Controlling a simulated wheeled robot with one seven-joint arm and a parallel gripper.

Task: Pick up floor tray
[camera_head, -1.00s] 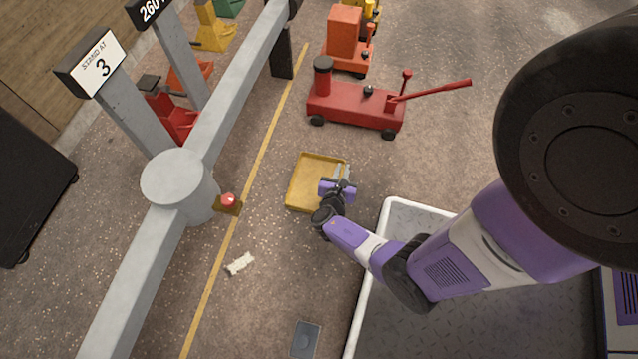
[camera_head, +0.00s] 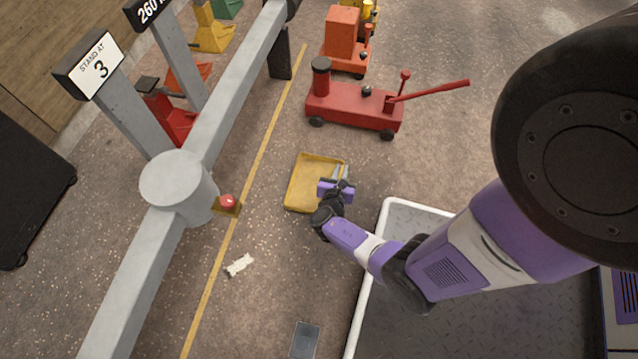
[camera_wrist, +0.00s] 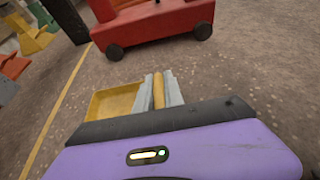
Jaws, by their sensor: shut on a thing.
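The yellow floor tray (camera_head: 308,181) is low over the concrete floor, left of my gripper in the head view; I cannot tell whether it touches the floor. In the wrist view the tray (camera_wrist: 108,102) shows at left, partly hidden by my gripper. My gripper (camera_head: 341,173) is at the tray's right side. In the wrist view its grey fingers (camera_wrist: 158,90) are shut on a yellow edge of the tray between them.
A red floor jack (camera_head: 352,108) stands beyond the tray. A grey frame beam (camera_head: 150,248) with a red button (camera_head: 228,202) runs at left beside a yellow floor line. A white-rimmed platform (camera_head: 372,262) is at lower right. A white scrap (camera_head: 239,265) lies on the floor.

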